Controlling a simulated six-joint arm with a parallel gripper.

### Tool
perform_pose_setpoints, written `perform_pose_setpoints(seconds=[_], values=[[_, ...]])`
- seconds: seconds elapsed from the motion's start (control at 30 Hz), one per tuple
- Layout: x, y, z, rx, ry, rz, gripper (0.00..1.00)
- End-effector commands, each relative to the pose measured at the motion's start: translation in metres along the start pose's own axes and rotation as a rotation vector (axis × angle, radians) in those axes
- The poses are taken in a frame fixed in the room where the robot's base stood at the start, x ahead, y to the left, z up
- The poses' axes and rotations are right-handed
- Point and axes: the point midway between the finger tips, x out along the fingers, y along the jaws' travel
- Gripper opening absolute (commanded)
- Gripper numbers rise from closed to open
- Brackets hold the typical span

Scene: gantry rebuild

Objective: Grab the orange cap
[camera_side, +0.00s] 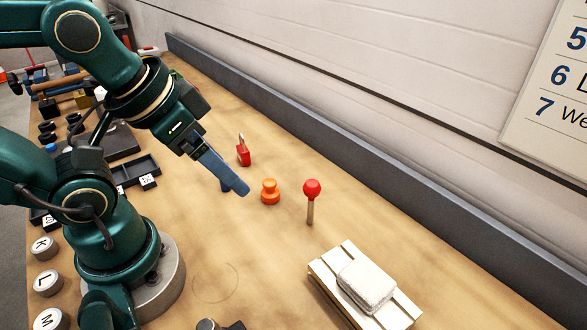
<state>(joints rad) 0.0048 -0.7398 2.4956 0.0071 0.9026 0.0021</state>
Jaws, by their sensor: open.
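The orange cap (270,191) stands upright on the wooden table, a wide round base with a narrower knob on top. My gripper (236,190) has blue fingers that point down and to the right, just left of the cap in the picture. It is open, with nothing seen between the fingers. The near finger partly hides the other one. The cap is in full view, and a strip of table shows between it and the fingers.
A wooden rack (322,277) holding a white block (366,286) is at front right. A dark rail (420,208) runs along the wall.

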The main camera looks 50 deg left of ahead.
Motion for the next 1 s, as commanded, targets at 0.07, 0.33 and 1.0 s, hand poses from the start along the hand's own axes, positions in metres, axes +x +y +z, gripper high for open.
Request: perform_pose_setpoints(seconds=[0.07,0.33,1.0], values=[[0.003,-0.001,0.002,0.042,-0.037,-0.009,0.80],[0.030,-0.013,0.014,0.419,-0.313,-0.104,0.80],[0.125,-0.030,-0.002,1.614,-0.889,-0.512,0.80]])
